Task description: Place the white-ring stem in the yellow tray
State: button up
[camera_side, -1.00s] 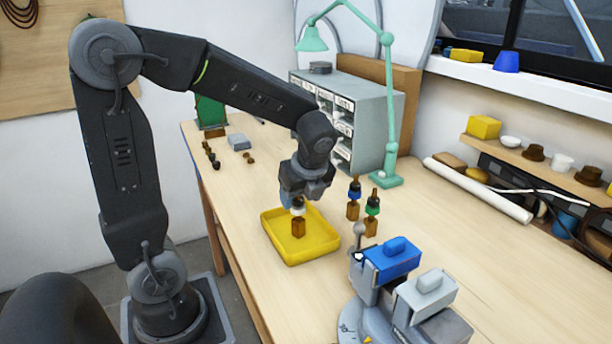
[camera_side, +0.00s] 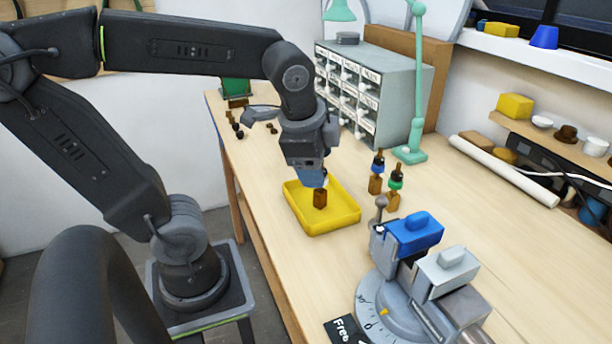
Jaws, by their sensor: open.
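The yellow tray (camera_side: 340,222) sits on the bench. A stem with a brown wooden base (camera_side: 320,199) stands upright in it, and a sliver of its white ring shows just under my gripper (camera_side: 313,178). The upper part of this stem is hidden by the blue fingertips. My gripper points down over the tray with its jaws open, at the stem's top. I cannot tell whether a finger touches it.
A blue-ring stem (camera_side: 376,174) and a green-ring stem (camera_side: 395,186) stand right of the tray. A vise with blue and grey jaws (camera_side: 414,234) is in front. A grey drawer cabinet (camera_side: 375,95) and green lamp (camera_side: 412,150) stand behind.

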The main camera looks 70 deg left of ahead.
jog(key=s+d+n, duration=0.1)
jog(key=n, duration=0.1)
jog(key=s+d+n+t+h, duration=0.1)
jog(key=n, duration=0.2)
jog(key=s+d+f+n+t, duration=0.1)
jog(key=n, duration=0.1)
jog(key=shift+s+f+h, duration=0.1)
jog(key=shift+s+h, duration=0.1)
jog(key=shift+h, duration=0.1)
